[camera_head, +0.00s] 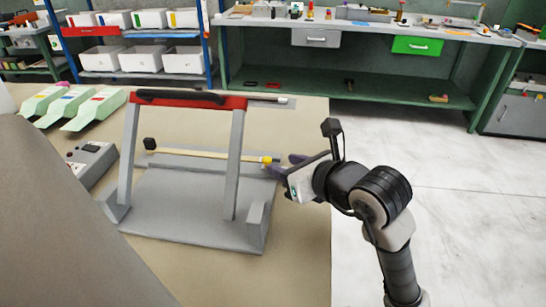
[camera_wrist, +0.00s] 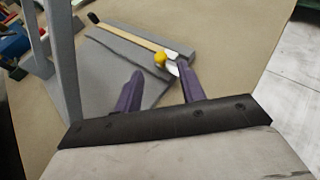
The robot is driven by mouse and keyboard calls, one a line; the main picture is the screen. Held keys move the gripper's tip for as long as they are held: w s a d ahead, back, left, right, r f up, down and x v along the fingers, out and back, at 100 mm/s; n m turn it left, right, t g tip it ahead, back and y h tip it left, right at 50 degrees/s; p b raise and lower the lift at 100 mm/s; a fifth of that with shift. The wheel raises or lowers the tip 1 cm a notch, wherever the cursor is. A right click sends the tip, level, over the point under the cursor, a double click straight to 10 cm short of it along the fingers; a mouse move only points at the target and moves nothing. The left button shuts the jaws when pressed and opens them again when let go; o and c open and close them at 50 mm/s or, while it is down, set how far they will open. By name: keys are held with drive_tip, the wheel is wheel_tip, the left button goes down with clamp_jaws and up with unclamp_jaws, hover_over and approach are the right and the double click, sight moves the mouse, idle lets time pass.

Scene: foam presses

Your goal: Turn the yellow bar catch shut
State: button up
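The yellow bar catch (camera_head: 210,156) is a long pale-yellow bar lying across the back of the grey press. It has a black knob (camera_head: 149,144) at its left end and a bright yellow end (camera_head: 266,160) at the right. In the wrist view the bar (camera_wrist: 125,37) runs from the black knob at upper left to the yellow end (camera_wrist: 160,57). My gripper (camera_head: 279,165) is beside the yellow end, to its right. In the wrist view its purple fingers (camera_wrist: 160,70) are apart, with nothing visibly held. The yellow end shows just beyond the fingertips; I cannot tell whether they touch it.
The press frame (camera_head: 237,165) stands upright on the grey base (camera_head: 185,215), with a red crossbar (camera_head: 225,102) and black handle on top.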

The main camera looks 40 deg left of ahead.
sight(267, 159)
drive_tip(key=shift+p+x, duration=0.3)
drive_tip(key=shift+x, duration=2.35)
clamp_jaws()
